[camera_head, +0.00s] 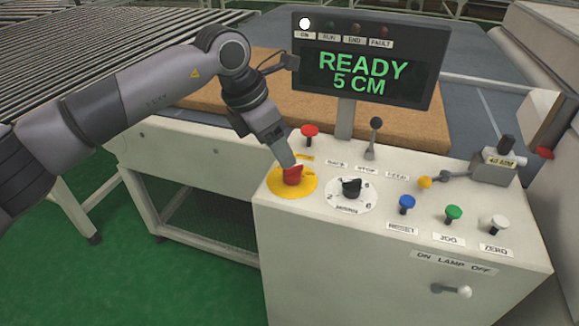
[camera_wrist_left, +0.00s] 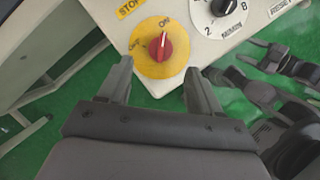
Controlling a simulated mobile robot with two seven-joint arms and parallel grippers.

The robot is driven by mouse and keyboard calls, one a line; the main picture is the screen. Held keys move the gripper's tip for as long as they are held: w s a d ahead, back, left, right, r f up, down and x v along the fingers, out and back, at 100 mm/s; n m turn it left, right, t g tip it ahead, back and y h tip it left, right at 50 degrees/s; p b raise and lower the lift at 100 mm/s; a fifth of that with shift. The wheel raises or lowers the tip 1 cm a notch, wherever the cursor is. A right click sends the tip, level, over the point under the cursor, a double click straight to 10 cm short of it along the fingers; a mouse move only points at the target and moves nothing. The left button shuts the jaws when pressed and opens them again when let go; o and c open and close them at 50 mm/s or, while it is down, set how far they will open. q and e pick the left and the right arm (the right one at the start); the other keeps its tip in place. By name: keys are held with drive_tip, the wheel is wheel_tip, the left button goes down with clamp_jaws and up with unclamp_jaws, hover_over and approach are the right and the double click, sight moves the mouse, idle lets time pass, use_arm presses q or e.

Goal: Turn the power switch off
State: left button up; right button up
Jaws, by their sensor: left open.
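The power switch is a red rotary knob (camera_head: 292,175) on a round yellow plate (camera_head: 308,188), at the console's left front corner. In the left wrist view the knob (camera_wrist_left: 160,47) stands with its white mark pointing up toward the ON label; OFF is on the plate's left side. My left gripper (camera_head: 282,155) is right at the knob and partly hides it in the head view. In the left wrist view the gripper (camera_wrist_left: 157,73) is open, its two fingers apart, with the knob ahead of the gap between the tips. I cannot tell whether they touch.
A red mushroom button (camera_head: 309,131) stands behind the switch and a black dial (camera_head: 351,188) to its right. A lever (camera_head: 374,135) and several coloured buttons stand farther right. The display (camera_head: 362,65) reads READY 5 CM, its ON lamp (camera_head: 305,23) lit white.

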sight(292, 173)
use_arm(q)
drive_tip(key=p+x, duration=0.1)
drive_tip(key=x, duration=0.6)
drive_tip(key=c, duration=1)
